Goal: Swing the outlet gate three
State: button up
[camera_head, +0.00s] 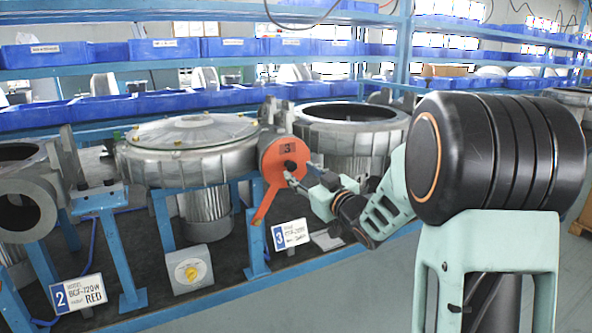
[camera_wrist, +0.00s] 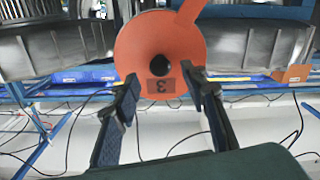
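The outlet gate three is an orange disc (camera_head: 284,160) marked 3, with a flat orange tail (camera_head: 265,204) pointing down and left in the head view. In the wrist view the disc (camera_wrist: 140,42) appears upside down, with a dark round spot at its middle and its tail towards the top right. My gripper (camera_head: 292,176) is at the right side of the disc in the head view. In the wrist view my gripper (camera_wrist: 163,83) has its two fingers apart near the disc's label edge, with nothing clearly held between them. Whether the fingertips touch the disc is unclear.
A metal blower housing (camera_head: 350,140) stands behind the disc, and another (camera_head: 190,155) to its left. A number 3 placard (camera_head: 291,234) stands below right. Floor at right is open.

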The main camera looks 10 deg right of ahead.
aim_at(293, 168)
jog(key=shift+x, duration=1.7)
grip_shut()
